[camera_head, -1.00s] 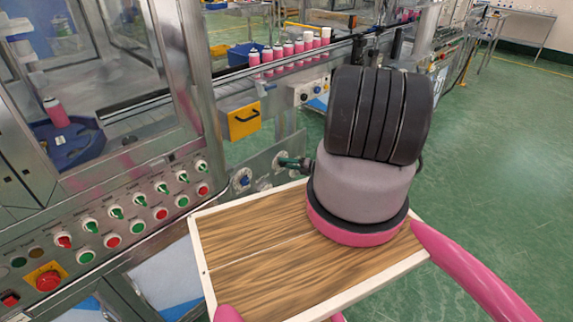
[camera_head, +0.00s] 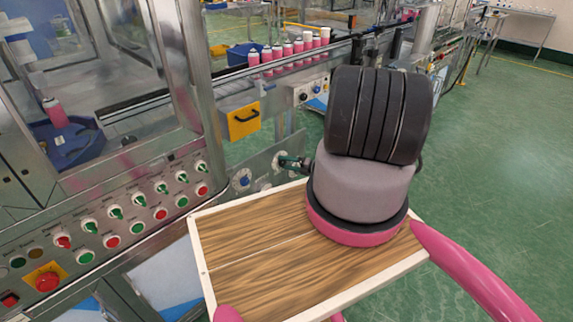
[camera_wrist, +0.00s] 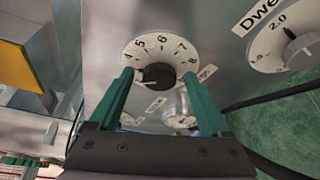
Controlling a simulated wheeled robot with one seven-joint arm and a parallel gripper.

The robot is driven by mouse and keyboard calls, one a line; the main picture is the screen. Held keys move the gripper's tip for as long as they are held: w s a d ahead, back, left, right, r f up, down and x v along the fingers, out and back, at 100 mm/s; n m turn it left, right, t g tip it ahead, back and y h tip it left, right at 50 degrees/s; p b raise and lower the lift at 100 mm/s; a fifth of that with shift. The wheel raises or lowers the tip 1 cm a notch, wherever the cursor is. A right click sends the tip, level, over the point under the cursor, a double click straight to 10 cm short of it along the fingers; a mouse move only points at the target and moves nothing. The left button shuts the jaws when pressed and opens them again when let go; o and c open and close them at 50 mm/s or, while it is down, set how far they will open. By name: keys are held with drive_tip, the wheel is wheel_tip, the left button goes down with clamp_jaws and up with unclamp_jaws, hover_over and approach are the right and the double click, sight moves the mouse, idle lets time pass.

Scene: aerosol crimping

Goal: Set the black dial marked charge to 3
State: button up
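A white round dial face (camera_wrist: 160,44) with a black knob (camera_wrist: 158,75) is mounted on the metal panel in the wrist view. The digits 4 to 8 show along its upper edge; the lower digits are hidden or too small to read. The knob seems to point left, but its exact setting is unclear. Small labels by the dial are too blurred to read, so I cannot confirm "charge". My gripper (camera_wrist: 159,76) is open, its green fingertips on either side of the knob with gaps visible. In the head view my gripper (camera_head: 292,162) is at the panel's dials.
A dial labelled "Dwe..." (camera_wrist: 284,42) is to the right in the wrist view, and another small dial (camera_wrist: 180,118) lies below. In the head view a blue-centred round control (camera_head: 243,179) is left of my gripper. Pink cans (camera_head: 278,53) line the conveyor behind.

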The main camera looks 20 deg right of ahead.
drive_tip(key=v, duration=1)
drive_tip(key=shift+s+d, duration=0.25)
drive_tip(key=shift+s+d, duration=0.1)
